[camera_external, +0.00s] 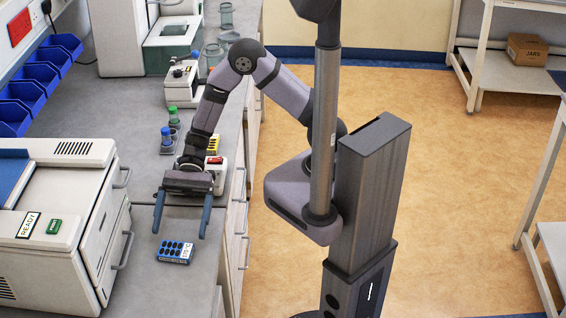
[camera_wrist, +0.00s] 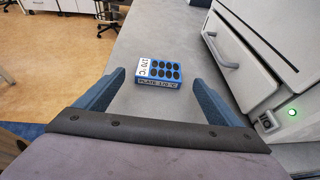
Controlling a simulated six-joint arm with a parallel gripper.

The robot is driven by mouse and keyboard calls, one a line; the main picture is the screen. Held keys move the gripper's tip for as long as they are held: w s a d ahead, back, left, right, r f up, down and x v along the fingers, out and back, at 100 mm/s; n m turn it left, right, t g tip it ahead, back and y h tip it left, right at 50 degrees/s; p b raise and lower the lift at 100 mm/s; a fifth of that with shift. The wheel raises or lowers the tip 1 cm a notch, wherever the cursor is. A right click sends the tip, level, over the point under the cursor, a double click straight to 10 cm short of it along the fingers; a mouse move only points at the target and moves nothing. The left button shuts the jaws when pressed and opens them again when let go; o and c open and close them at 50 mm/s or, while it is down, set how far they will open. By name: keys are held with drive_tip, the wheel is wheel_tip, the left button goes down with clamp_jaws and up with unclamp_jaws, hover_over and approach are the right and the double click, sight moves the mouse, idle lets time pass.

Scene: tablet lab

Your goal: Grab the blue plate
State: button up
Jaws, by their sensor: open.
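The blue plate (camera_external: 175,251) lies flat on the grey bench, near its front edge. It is a small blue block with dark round wells and a white label reading 170 °C, which shows clearly in the wrist view (camera_wrist: 159,72). My gripper (camera_external: 181,226) is open, its two blue fingers spread wide and pointing towards the plate. In the wrist view my gripper (camera_wrist: 160,86) has nothing between its fingers, and the plate lies beyond the fingertips, roughly centred between them. The plate is apart from both fingers.
A white machine (camera_external: 60,215) with a READY label and door handles stands left of the plate. A yellow block (camera_external: 213,144), a green-capped bottle (camera_external: 173,115) and a blue-capped bottle (camera_external: 166,136) stand farther back. The bench (camera_external: 145,285) around the plate is clear.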

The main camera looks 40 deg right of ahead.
sight(175, 248)
drive_tip(key=shift+p+x, duration=1)
drive_tip(key=shift+x, duration=1.2)
drive_tip(key=shift+s+a, duration=0.25)
drive_tip(key=shift+s, duration=0.1)
drive_tip(key=c, duration=1.1)
